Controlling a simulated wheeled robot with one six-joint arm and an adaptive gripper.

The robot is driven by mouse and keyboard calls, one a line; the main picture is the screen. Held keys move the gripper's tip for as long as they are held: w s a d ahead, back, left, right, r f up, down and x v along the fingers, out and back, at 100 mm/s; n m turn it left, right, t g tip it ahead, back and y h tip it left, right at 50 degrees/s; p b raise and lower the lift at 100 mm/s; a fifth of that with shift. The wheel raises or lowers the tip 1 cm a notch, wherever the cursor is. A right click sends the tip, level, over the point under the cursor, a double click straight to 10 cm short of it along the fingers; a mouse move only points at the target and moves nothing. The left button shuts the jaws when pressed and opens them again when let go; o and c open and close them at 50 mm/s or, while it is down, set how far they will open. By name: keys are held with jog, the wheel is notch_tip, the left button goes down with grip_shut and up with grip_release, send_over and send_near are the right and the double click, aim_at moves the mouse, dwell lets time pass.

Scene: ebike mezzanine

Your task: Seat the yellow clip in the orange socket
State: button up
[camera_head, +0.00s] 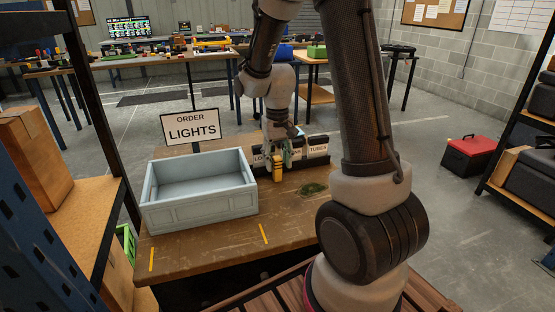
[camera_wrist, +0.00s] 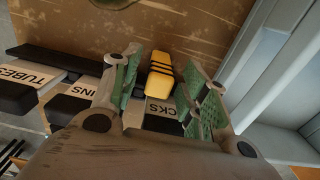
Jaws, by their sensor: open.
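A yellow piece with dark bands, apparently the yellow clip (camera_wrist: 161,76), stands between the green finger pads of my gripper (camera_wrist: 164,82) in the wrist view. The pads are spread, with gaps showing on both sides of it. In the head view my gripper (camera_head: 282,154) is low over the wooden table, beside the labelled bins, and the yellow piece (camera_head: 277,168) shows at its fingers. The lower end of the piece is partly hidden by the fingers. I cannot make out an orange socket in either view.
A grey open crate (camera_head: 201,206) stands left of my gripper, with an "ORDER LIGHTS" sign (camera_head: 191,127) behind it. Black labelled bins (camera_head: 317,152) sit close to my gripper. The front of the wooden table (camera_head: 205,246) is clear apart from yellow tape marks.

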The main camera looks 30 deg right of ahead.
notch_tip(320, 180, up, 12)
jog(key=s+r+n+t, duration=0.1)
jog(key=s+r+t, duration=0.1)
jog(key=s+r, duration=0.4)
jog(key=s, duration=0.4)
jog(key=shift+s+a+r, duration=0.2)
jog(key=shift+s+r, duration=0.1)
jog(key=shift+r, duration=0.05)
jog(key=shift+o, duration=0.5)
jog(key=s+n+t, duration=0.1)
jog(key=s+t, duration=0.1)
jog(key=s, duration=0.8)
jog(key=shift+s+r, duration=0.15)
jog(key=w+f+g, duration=0.1)
jog(key=w+f, duration=0.3)
jog(key=w, duration=0.3)
jog(key=w+f+m+g, duration=0.1)
jog(key=w+f, duration=0.3)
jog(key=w, duration=0.3)
jog(key=w+d+f+g, duration=0.1)
jog(key=w+f+g, duration=0.1)
jog(key=w+f, duration=0.2)
jog(key=shift+w+f+m, duration=0.1)
jog(key=shift+w+m, duration=0.3)
jog(key=shift+w, duration=1.1)
jog(key=shift+w+f, duration=0.1)
jog(key=f, duration=0.7)
jog(key=shift+a+f, duration=0.2)
jog(key=shift+a, duration=0.05)
grip_shut()
